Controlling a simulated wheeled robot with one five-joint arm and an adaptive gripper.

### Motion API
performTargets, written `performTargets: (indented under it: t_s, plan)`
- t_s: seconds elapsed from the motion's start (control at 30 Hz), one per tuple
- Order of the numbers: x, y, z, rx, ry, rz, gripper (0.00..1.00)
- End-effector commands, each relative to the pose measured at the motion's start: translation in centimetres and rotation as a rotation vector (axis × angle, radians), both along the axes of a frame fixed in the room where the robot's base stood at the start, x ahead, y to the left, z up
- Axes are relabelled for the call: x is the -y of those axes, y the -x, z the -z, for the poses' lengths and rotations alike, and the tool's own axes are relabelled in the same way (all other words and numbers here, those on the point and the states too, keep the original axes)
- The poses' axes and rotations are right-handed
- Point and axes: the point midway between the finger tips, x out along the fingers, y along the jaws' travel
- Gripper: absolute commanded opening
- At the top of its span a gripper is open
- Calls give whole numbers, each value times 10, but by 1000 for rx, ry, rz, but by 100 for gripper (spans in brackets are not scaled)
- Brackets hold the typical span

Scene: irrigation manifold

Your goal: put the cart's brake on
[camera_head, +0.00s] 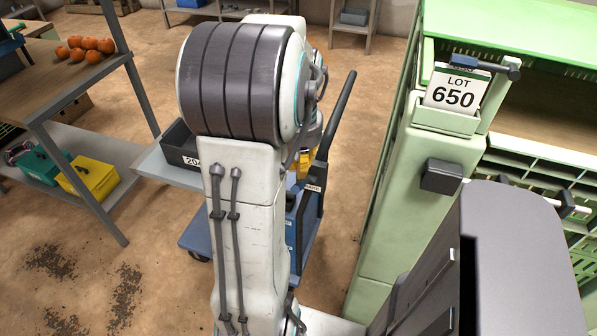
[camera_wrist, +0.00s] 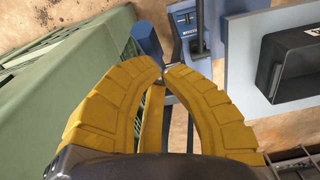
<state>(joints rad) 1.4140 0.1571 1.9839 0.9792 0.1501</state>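The cart (camera_head: 303,230) is blue with a dark push handle (camera_head: 341,110). It stands on the floor behind my arm, which hides much of it. A small white label (camera_head: 313,188) shows on its upright. In the wrist view, a blue panel (camera_wrist: 188,24) with a label and dark fittings shows beyond my fingers. I cannot tell for sure which part is the brake or how it is set. My yellow gripper (camera_wrist: 163,74) has its fingertips together, close to a thin dark rod (camera_wrist: 173,42). I cannot tell whether they touch it. In the head view, only a little yellow (camera_head: 303,165) shows beside the cart.
A green cabinet (camera_head: 405,200) with a "LOT 650" card (camera_head: 455,90) stands close at the right. A black bin (camera_head: 180,148) sits on a grey surface left of my arm. A shelf rack (camera_head: 75,135) with oranges and toolboxes is farther left. Floor between is open.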

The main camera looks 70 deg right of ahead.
Motion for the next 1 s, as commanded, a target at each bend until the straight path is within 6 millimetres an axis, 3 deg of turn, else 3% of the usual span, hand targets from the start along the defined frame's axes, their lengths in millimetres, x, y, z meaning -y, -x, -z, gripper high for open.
performTargets:
  t_s: [0.63,1.0]
  plan:
    - [-7,0,10,0,1,0,0]
    - [-35,0,40,1,2,0,0]
